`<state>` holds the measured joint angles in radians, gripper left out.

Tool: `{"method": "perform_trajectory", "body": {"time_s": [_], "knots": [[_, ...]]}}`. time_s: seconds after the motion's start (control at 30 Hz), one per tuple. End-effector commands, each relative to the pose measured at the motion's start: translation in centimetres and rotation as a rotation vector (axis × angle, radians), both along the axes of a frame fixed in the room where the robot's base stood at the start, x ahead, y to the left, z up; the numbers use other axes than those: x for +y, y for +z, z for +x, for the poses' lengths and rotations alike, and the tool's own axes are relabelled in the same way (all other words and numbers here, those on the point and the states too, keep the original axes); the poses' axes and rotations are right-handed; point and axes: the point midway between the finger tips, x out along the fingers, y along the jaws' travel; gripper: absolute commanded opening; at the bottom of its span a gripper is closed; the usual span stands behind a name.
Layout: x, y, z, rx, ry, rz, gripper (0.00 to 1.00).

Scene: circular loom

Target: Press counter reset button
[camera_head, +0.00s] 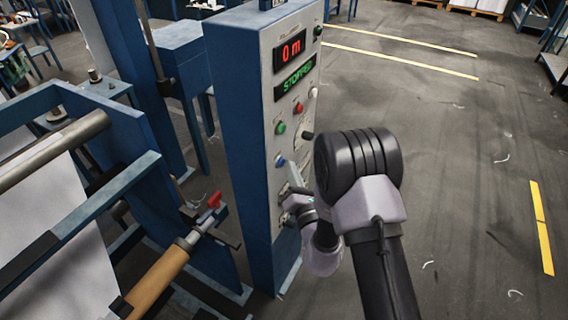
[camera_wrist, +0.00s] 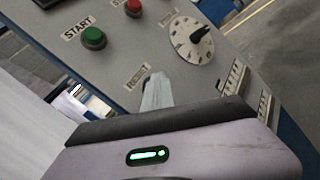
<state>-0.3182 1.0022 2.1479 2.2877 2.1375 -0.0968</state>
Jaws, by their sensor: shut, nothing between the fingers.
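The control panel (camera_head: 270,120) stands upright on a blue cabinet. Its upper display (camera_head: 290,48) reads "0 m" and the lower one (camera_head: 295,78) reads "STOPPED". A small blue button (camera_head: 280,160) sits below the green start button (camera_head: 280,128). In the wrist view the RESET label (camera_wrist: 137,76) shows beside my gripper's fingertips, and the button itself is hidden there. My gripper (camera_head: 294,174) is shut and empty, its tips (camera_wrist: 156,88) close to the panel near the blue button. I cannot tell whether they touch it.
The green start button (camera_wrist: 93,38), a red button (camera_wrist: 133,7) and a black-pointer dial (camera_wrist: 192,40) are close by on the panel. The floor at the right is open.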

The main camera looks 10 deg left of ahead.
Motion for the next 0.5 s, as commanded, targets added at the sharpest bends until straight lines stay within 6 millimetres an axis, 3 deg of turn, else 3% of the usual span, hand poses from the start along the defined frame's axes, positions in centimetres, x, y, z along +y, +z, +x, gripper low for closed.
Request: {"method": "perform_trajectory", "body": {"time_s": [0.23, 0.5], "knots": [[-1.3, -0.1, -0.4, 0.000, -0.001, 0.000, 0.00], [-1.4, 0.0, -0.5, 0.000, 0.000, 0.000, 0.00]]}}
